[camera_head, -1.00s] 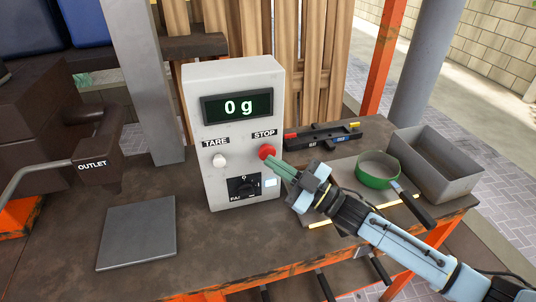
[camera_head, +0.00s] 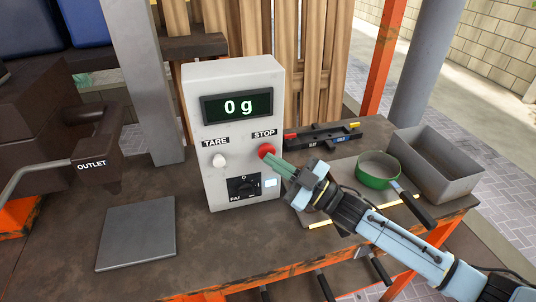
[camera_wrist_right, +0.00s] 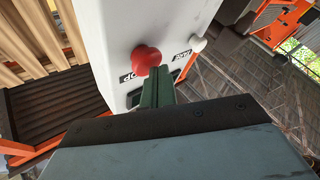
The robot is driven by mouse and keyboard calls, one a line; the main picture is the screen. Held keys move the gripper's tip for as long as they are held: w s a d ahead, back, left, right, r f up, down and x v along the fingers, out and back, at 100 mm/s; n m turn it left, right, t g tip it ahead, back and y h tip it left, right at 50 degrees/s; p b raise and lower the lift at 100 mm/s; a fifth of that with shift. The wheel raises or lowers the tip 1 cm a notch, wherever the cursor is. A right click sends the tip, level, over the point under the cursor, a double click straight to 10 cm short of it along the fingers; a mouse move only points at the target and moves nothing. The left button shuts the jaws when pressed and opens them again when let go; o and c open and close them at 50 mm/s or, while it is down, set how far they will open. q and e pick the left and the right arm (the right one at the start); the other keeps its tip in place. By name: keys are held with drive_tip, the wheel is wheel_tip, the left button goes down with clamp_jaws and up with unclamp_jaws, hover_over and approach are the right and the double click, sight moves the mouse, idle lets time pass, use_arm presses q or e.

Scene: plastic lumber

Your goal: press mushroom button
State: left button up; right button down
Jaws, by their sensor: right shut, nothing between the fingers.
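The red mushroom button (camera_head: 266,151) sits under the STOP label on the front of the white control box (camera_head: 212,180). In the right wrist view the red button (camera_wrist_right: 146,58) stands out from the box face, just beyond my fingertips. My right gripper (camera_head: 269,160) is shut and empty, its green fingers pointing at the button from the lower right. The fingertips are at or very close to the button's lower edge; I cannot tell whether they touch. The shut fingers also show in the right wrist view (camera_wrist_right: 156,80). My left gripper is not in view.
A white TARE button (camera_head: 218,160) and a black rotary switch (camera_head: 243,187) are on the same box. The display (camera_head: 238,106) reads 0 g. A grey plate (camera_head: 137,233) lies at left. A green sieve (camera_head: 378,170) and a grey bin (camera_head: 437,163) are at right.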

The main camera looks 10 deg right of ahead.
drive_tip(key=shift+w, duration=0.25)
idle(0.4)
drive_tip(key=shift+s+p, duration=0.5)
drive_tip(key=shift+s, duration=0.45)
drive_tip(key=s+p, duration=0.2)
drive_tip(key=s, duration=0.3)
drive_tip(key=shift+d+p, duration=0.1)
drive_tip(key=shift+p, duration=0.25)
idle(0.3)
